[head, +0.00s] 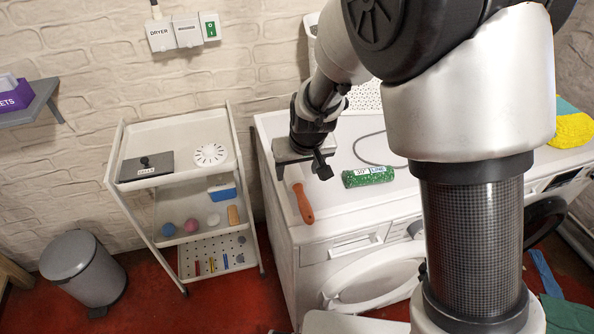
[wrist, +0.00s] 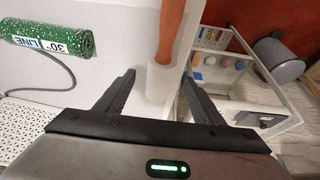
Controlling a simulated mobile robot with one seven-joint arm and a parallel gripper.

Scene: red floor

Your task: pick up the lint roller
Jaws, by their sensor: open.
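The lint roller, with an orange handle (head: 304,204) and a pale head, lies on top of the white washing machine near its left front edge. In the head view my gripper (head: 301,168) is above its head end and hides part of it. In the wrist view the orange handle (wrist: 171,30) runs up the picture, and the pale head lies between the fingers of my gripper (wrist: 158,78). My gripper is open, with a finger on either side. Whether the fingers touch the roller cannot be told.
A green roll labelled "30' LINE" (head: 368,176) lies right of the roller, with a grey cord (head: 372,147) behind it. A white cart (head: 180,126) stands to the left beyond a gap. A yellow cloth (head: 571,130) lies far right.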

